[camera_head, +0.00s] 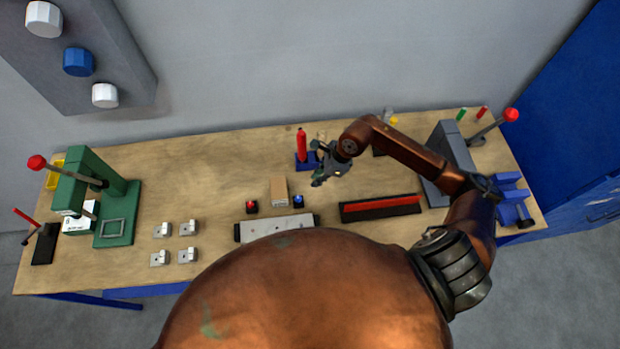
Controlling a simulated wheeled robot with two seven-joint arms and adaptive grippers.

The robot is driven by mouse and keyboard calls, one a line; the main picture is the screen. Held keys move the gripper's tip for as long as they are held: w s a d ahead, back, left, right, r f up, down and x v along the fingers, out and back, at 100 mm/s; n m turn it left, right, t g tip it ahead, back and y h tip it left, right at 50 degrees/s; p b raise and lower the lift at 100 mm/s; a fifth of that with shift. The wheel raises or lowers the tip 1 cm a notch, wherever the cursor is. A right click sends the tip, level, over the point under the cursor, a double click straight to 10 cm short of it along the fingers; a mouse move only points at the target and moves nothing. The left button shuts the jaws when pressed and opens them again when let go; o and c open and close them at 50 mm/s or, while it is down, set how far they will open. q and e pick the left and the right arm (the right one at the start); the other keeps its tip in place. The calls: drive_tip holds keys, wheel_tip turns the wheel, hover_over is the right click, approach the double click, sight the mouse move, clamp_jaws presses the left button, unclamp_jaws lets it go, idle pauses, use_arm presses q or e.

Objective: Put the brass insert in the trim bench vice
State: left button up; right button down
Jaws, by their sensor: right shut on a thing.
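My right gripper (321,177) hangs over the back middle of the bench, beside the blue stand with the red upright tool. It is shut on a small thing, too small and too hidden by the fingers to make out. I cannot make out the brass insert for certain anywhere. A blue vice (513,203), the only vice-like thing I see, is at the right end of the bench, partly behind my right arm. It is well to the right of the gripper. My left gripper is not in view.
A red upright tool (302,144) stands close to the gripper. A green press (117,200) is at left. The back left is clear.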

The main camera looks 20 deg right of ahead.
hover_over(308, 185)
drive_tip(key=d, duration=0.1)
drive_tip(key=f, duration=0.5)
drive_tip(key=shift+s+d+p, duration=0.15)
drive_tip(key=shift+s+p, duration=0.2)
drive_tip(key=shift+p, duration=0.05)
wheel_tip(308, 185, down, 3)
drive_tip(key=shift+w+r+p, duration=0.1)
drive_tip(key=shift+p, duration=0.65)
drive_tip(key=shift+f, duration=0.2)
drive_tip(key=shift+f, duration=0.1)
drive_tip(key=shift+f, duration=0.15)
drive_tip(key=c, duration=1.9)
unclamp_jaws()
drive_tip(key=shift+r, duration=0.2)
